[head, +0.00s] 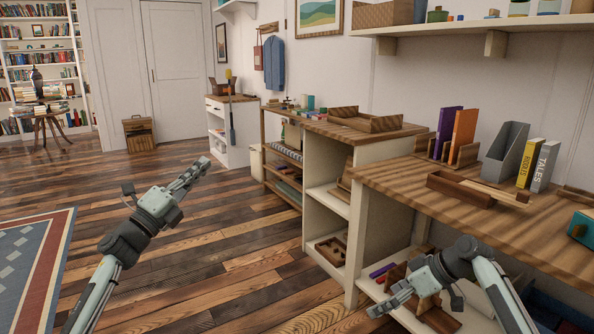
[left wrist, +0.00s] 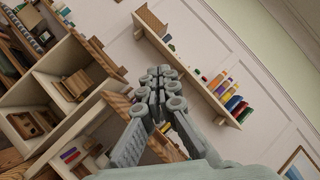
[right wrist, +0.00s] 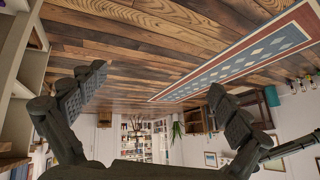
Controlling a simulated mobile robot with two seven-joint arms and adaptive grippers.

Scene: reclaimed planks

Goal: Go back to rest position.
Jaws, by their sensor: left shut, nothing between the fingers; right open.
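My left gripper (head: 188,178) is raised over the open floor left of the furniture in the head view. In the left wrist view its fingers (left wrist: 160,95) are closed together with nothing between them. My right gripper (head: 391,300) is low in front of the shelves under the wooden worktop (head: 395,185). In the right wrist view its fingers (right wrist: 150,95) are spread wide apart and empty. Neither gripper touches an object.
On the worktop stand purple and orange books (head: 458,132) in a holder, a grey file holder (head: 505,150), yellow and grey books (head: 538,165) and a wooden tray (head: 470,188). A wall shelf (head: 470,28) hangs above. The plank floor (head: 230,240) at left is clear beside a rug (head: 35,260).

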